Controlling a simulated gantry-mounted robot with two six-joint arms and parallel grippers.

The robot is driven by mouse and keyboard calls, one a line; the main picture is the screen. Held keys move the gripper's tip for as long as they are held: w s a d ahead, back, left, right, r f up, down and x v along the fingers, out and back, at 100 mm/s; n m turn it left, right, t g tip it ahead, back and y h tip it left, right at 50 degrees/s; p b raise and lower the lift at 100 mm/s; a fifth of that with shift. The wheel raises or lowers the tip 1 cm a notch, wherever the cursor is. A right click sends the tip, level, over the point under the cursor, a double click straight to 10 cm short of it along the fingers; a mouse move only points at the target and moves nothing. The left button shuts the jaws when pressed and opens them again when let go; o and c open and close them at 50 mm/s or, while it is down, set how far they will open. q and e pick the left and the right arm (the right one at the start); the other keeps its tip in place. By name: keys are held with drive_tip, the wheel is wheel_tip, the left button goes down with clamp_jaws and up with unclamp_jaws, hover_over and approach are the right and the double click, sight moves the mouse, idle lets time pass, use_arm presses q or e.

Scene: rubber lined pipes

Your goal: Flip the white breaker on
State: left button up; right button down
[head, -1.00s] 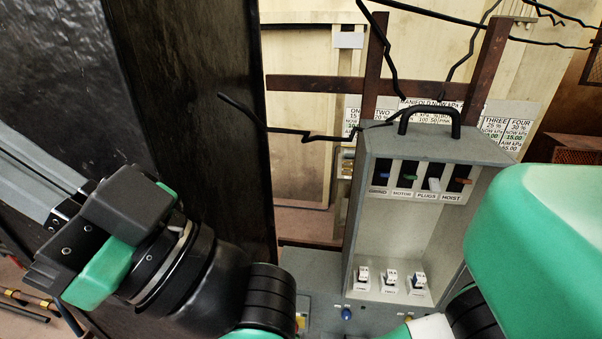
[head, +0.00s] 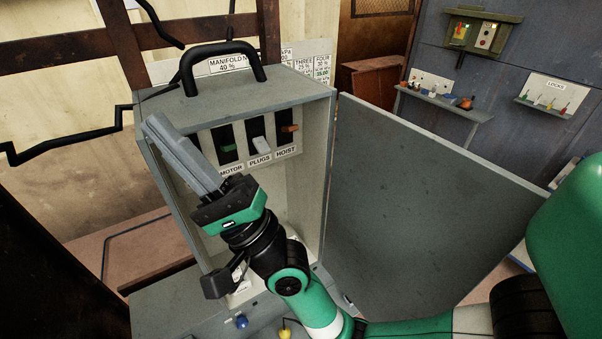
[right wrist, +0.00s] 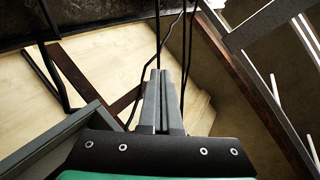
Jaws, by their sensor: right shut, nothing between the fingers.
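The white breaker (head: 261,145) is a short white lever in a black slot above the PLUGS label. It sits on the upper panel of a grey box (head: 325,140), between a green lever (head: 228,148) and an orange lever (head: 290,128). I cannot tell whether it is on or off. My right gripper (head: 153,122) is shut and empty in front of the panel's left part, its fingers pointing up and left. It is left of the white breaker and apart from it. It also shows in the right wrist view (right wrist: 160,75), where no breaker shows. My left gripper is out of view.
A black carry handle (head: 222,62) tops the box. An open grey door (head: 420,200) stands to its right. A black cable (head: 75,145) hangs at left. Blue (head: 241,321) and yellow (head: 285,334) knobs sit below. A shelf (head: 440,103) is on the far wall.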

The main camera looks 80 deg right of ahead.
use_arm(q)
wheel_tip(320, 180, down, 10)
drive_tip(key=b, duration=0.7)
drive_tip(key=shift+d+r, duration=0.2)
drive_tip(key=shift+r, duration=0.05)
use_arm(e)
drive_tip(key=s+d+f+m+g+h, duration=0.2)
drive_tip(key=d+f+m+h, duration=0.3)
drive_tip(key=f+m, duration=0.3)
drive_tip(key=s+d+f+m+g+h, duration=0.1)
drive_tip(key=d+f+m+g+h, duration=0.4)
drive_tip(key=f+m, duration=0.3)
drive_tip(key=s+d+f+m+g+h, duration=0.2)
drive_tip(key=d+f+m+h, duration=0.5)
drive_tip(key=f, duration=0.6)
drive_tip(key=shift+s+d+f+m+g, duration=0.2)
drive_tip(key=shift+s+m+g, duration=0.15)
drive_tip(key=shift+m+g, duration=0.4)
drive_tip(key=shift+r, duration=0.2)
use_arm(q)
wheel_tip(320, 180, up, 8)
drive_tip(key=p, duration=0.7)
drive_tip(key=shift+p, duration=0.4)
use_arm(e)
drive_tip(key=w+d+r, duration=0.4)
drive_tip(key=r, duration=0.5)
drive_tip(key=shift+w+r, duration=0.2)
drive_tip(key=shift+r, duration=0.2)
